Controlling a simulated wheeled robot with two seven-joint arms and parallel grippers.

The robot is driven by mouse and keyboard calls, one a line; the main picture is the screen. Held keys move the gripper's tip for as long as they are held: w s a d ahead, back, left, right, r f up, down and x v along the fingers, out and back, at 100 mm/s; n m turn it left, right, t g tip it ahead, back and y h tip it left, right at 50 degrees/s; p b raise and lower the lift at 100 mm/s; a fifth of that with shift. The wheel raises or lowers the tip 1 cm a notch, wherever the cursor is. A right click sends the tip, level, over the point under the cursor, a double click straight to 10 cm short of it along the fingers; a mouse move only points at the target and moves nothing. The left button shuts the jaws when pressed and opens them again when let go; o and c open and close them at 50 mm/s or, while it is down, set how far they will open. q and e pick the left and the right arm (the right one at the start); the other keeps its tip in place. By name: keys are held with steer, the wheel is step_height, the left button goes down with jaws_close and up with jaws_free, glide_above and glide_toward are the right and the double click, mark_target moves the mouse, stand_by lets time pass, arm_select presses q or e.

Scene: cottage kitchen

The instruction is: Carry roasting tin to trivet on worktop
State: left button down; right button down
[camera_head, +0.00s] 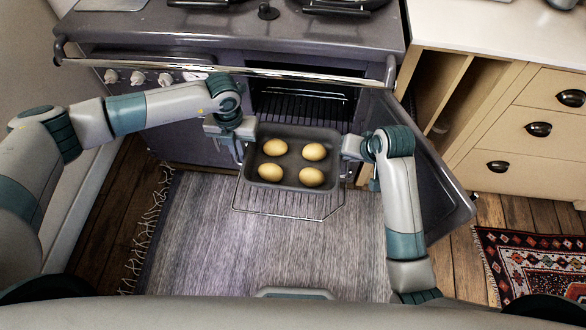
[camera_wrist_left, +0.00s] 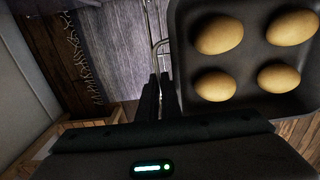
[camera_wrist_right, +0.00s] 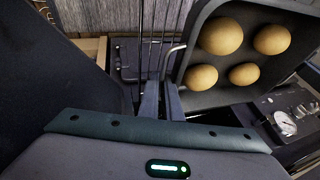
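The dark roasting tin (camera_head: 282,186) holds several pale yellow potato-like pieces and sits level in front of the open oven, over the pulled-out wire rack (camera_head: 290,206). I cannot tell whether it rests on the rack or hangs just above it. My left gripper (camera_head: 240,148) is at the tin's left side, its fingers (camera_wrist_left: 159,97) close together at a thin metal handle. My right gripper (camera_head: 352,150) is at the right side, its fingers (camera_wrist_right: 161,100) close together at the other handle (camera_wrist_right: 170,62). The worktop (camera_head: 490,28) is at the upper right. I see no trivet.
The open oven door (camera_head: 430,180) stands out to the right of the tin. The stove's front rail (camera_head: 230,70) runs above the oven opening. Drawers (camera_head: 540,128) are at the right. A grey rug (camera_head: 270,255) and a patterned rug (camera_head: 535,265) lie on the floor.

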arm_select(q)
steer(key=shift+a+r, duration=0.1)
steer(key=shift+r, duration=0.1)
arm_select(e)
steer(key=shift+r, duration=0.15)
stand_by(0.5)
